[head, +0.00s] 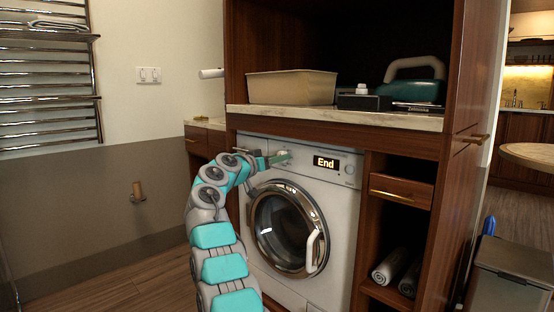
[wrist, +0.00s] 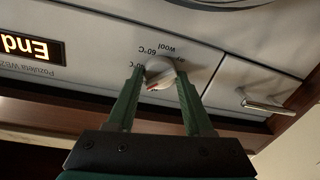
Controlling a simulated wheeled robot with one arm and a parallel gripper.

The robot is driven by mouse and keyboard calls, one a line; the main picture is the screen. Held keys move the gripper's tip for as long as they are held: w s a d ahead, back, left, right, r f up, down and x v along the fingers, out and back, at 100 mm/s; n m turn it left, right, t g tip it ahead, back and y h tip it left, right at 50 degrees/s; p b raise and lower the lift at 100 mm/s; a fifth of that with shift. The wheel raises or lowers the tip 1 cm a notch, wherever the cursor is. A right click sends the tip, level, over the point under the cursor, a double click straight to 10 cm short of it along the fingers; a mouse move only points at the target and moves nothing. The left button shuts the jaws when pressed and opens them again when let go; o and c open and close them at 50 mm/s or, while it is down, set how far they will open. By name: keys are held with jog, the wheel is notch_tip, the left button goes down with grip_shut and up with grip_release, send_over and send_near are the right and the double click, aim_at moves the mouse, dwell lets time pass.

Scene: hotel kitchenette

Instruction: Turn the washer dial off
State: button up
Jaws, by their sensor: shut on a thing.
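The white washer (head: 337,205) stands under the counter with its round door closed. Its display (head: 326,163) reads "End"; it also shows upside down in the wrist view (wrist: 32,47). The washer dial (wrist: 160,72) is a round, light knob with a small red mark, with "60°C" and "wool" printed near it. My gripper (wrist: 160,80) has its two green fingers on either side of the dial and is shut on it. In the head view my gripper (head: 279,157) reaches the panel left of the display, and the dial is mostly hidden there.
A drawer handle (wrist: 268,104) shows beside the dial in the wrist view. Above the washer, a marble counter (head: 340,117) holds a beige bin (head: 290,88) and a teal iron-like object (head: 412,88). The washer door handle (head: 312,250) juts out below.

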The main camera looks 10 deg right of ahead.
grip_shut()
jog(key=shift+n, duration=0.3)
jog(key=shift+n, duration=1.3)
jog(key=shift+r+n, duration=0.1)
jog(key=shift+n, duration=0.6)
jog(key=shift+p, duration=0.3)
